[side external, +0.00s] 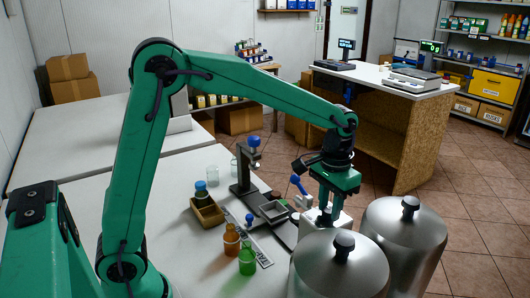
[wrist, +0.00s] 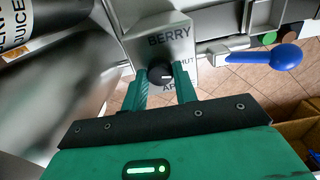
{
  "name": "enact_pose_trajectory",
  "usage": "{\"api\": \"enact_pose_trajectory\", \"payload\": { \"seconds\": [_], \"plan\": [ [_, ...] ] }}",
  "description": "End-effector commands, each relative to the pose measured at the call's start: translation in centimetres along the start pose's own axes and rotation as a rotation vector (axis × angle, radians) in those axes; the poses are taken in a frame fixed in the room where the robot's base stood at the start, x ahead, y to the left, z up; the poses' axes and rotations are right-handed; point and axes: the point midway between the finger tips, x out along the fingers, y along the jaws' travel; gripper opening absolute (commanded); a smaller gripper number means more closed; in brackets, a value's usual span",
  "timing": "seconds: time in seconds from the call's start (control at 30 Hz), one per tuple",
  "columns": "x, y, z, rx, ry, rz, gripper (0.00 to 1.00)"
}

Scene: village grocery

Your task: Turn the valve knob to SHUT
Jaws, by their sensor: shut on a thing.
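The valve knob (wrist: 160,73) is a round black knob on a pale grey valve block (wrist: 165,40). A short white mark on the knob points right, toward the partly covered "SHUT" lettering. "BERRY" is printed above the knob, and lettering starting "AP" shows below, partly hidden. My gripper (wrist: 162,78) has its two green fingers on either side of the knob, shut on it. In the side view my gripper (side external: 325,210) reaches down to the valve block (side external: 335,226) beside the tanks; the knob is hidden there.
Two steel tanks (side external: 402,235) (side external: 338,268) stand close in front. A lever with a blue handle (wrist: 285,57) is right of the block in the wrist view. A wooden box (side external: 207,212), an orange bottle (side external: 231,240) and a green bottle (side external: 247,260) stand on the white table.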

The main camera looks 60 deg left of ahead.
Motion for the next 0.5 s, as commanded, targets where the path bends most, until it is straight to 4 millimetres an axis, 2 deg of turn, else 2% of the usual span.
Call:
{"api": "enact_pose_trajectory", "payload": {
  "seconds": [0.2,0.5],
  "plan": [
    [-0.18,0.02,0.05,-0.133,0.0,0.0,0.06],
    [-0.21,0.02,0.05,-0.208,0.001,0.0,0.06]
  ]
}}
